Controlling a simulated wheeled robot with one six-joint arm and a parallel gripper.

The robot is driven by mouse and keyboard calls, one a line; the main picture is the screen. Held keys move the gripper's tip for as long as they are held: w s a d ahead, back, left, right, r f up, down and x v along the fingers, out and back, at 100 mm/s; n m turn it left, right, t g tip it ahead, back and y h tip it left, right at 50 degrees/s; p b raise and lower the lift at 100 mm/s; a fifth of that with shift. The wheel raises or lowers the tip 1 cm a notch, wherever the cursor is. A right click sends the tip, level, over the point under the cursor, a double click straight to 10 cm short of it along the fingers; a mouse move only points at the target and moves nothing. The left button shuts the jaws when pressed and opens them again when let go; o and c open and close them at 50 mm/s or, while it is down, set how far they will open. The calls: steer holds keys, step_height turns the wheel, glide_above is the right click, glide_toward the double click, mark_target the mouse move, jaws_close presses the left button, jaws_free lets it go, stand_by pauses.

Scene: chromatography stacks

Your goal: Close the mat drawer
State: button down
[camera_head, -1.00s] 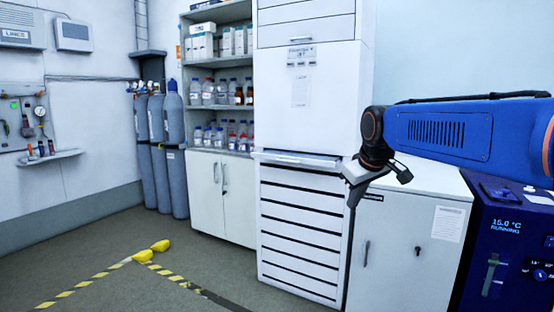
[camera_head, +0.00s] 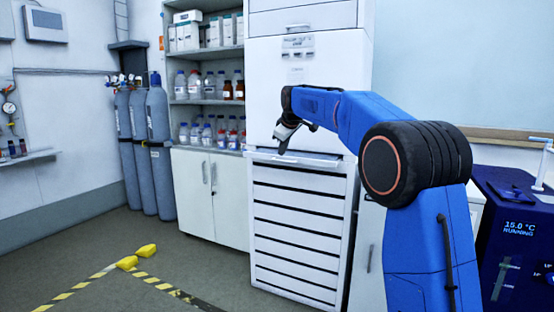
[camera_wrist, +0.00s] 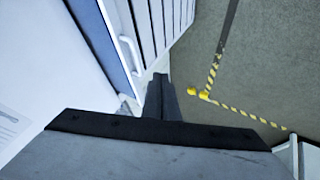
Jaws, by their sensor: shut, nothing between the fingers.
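The mat drawer (camera_head: 318,162) is the top drawer of the white chest below the tall cabinet front. Its front edge stands out a little from the drawers below. In the wrist view its white front with a bar handle (camera_wrist: 128,52) shows at upper left, beside a narrow blue strip. My gripper (camera_head: 283,150) is shut and empty, pointing down at the left part of this drawer. In the wrist view my fingertips (camera_wrist: 160,80) are together, close to the drawer's end past the handle. I cannot tell whether they touch it.
Several closed drawers (camera_head: 297,228) lie below. A bottle shelf (camera_head: 207,103) over a white cupboard (camera_head: 213,195) stands to the left, with gas cylinders (camera_head: 158,145) beyond. A blue instrument (camera_head: 508,235) stands at right. The floor (camera_head: 200,265) in front is open, with yellow-black tape.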

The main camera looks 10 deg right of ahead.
steer(key=w+d+f, duration=0.1)
steer(key=w+f, duration=0.6)
steer(key=w, duration=0.3)
steer(key=shift+d, duration=0.35)
